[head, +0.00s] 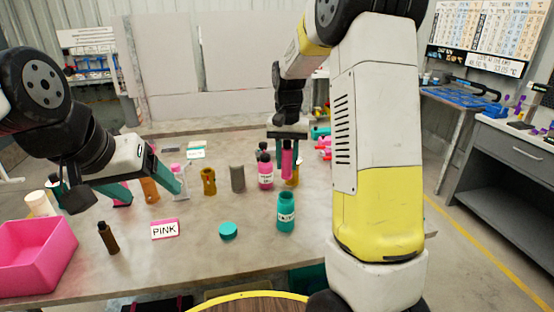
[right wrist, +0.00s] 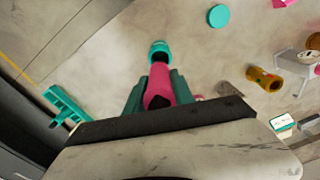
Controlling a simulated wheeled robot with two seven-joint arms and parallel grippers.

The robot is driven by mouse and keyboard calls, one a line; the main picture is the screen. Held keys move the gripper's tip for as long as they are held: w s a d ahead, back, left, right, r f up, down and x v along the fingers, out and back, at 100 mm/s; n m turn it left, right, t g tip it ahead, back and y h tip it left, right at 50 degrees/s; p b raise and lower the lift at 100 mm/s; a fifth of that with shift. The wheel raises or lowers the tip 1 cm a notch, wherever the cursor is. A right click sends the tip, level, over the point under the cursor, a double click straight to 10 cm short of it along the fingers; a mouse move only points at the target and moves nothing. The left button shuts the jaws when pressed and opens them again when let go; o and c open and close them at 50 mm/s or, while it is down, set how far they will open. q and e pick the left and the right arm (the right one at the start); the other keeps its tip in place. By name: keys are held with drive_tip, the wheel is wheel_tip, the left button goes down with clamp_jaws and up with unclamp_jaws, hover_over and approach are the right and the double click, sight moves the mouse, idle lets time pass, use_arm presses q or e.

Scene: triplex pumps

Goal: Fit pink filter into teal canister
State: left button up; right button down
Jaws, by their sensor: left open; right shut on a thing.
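The pink filter (head: 287,163) is upright between the teal fingers of my right gripper (head: 287,154), which is shut on it. In the head view it hangs behind and above the teal canister (head: 286,214). The canister stands upright on the table with its top open and a label on its side. In the right wrist view, the filter (right wrist: 158,84) sits between the fingers, and the canister's teal rim (right wrist: 159,48) shows just beyond it. I cannot tell whether they touch. My left gripper (head: 154,196) is open above the table's left side, with nothing seen held.
A teal lid (head: 228,230) lies left of the canister. A PINK card (head: 165,229), a brown bottle (head: 108,238) and a pink bin (head: 35,255) are further left. A pink bottle (head: 265,172), grey cylinder (head: 237,178) and amber part (head: 208,181) stand behind.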

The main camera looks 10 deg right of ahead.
sight(286, 177)
drive_tip(key=shift+f, duration=0.15)
drive_tip(key=shift+f, duration=2.75)
drive_tip(key=shift+f, duration=1.95)
drive_tip(key=c, duration=1)
unclamp_jaws()
drive_tip(key=shift+r, duration=0.1)
drive_tip(key=shift+r, duration=3.85)
drive_tip(key=shift+r, duration=0.1)
